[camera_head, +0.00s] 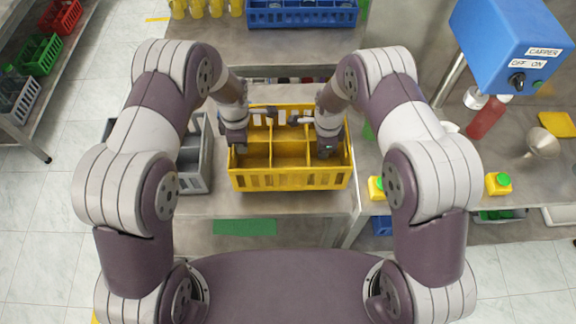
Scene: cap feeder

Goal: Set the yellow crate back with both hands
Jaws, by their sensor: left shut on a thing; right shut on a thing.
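The yellow crate (290,181) is in the middle of the head view, at the near part of the grey table. It has several compartments, and those I can see into look empty. My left gripper (236,146) is shut on the crate at its left side. My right gripper (326,150) is shut on the crate at its right side. The fingertips are partly hidden by the wrists. I cannot tell whether the crate rests on the table or is slightly raised.
A grey crate (190,165) stands close on the left. A blue crate (302,14) and yellow bottles (196,8) are at the back. The blue capper machine (512,42), a red bottle (488,118), a funnel (543,143) and a yellow container (498,184) are on the right.

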